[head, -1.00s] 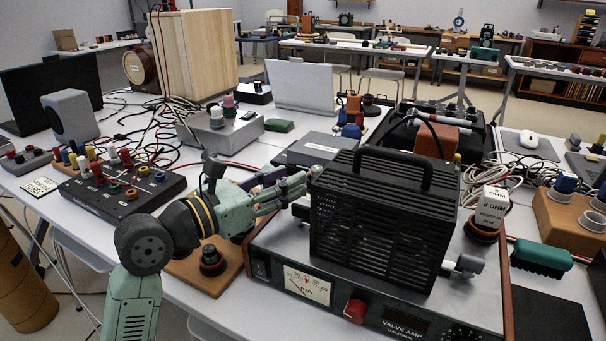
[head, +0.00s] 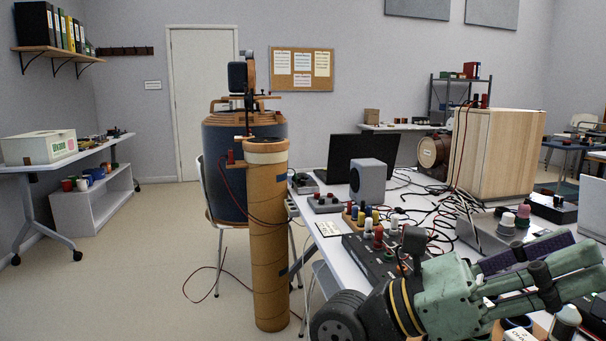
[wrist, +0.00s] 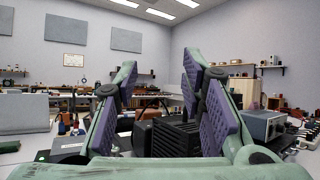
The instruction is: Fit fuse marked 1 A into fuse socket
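My gripper (head: 578,262) is at the lower right of the head view, above the long white table (head: 335,262). The wrist view shows its two purple-padded fingers (wrist: 158,85) spread apart, with nothing held between them. Past the fingers in the wrist view is a black slatted housing (wrist: 176,138), partly hidden by the right finger. I cannot make out a fuse marked 1 A or a fuse socket in either view now. Small parts under and behind my gripper are hidden.
A black box with coloured knobs (head: 378,262), a grey speaker (head: 368,180), a laptop (head: 352,152) and a wooden cabinet (head: 500,150) stand on the table among loose cables. A tall brown cylinder (head: 267,240) stands beside the table's left end.

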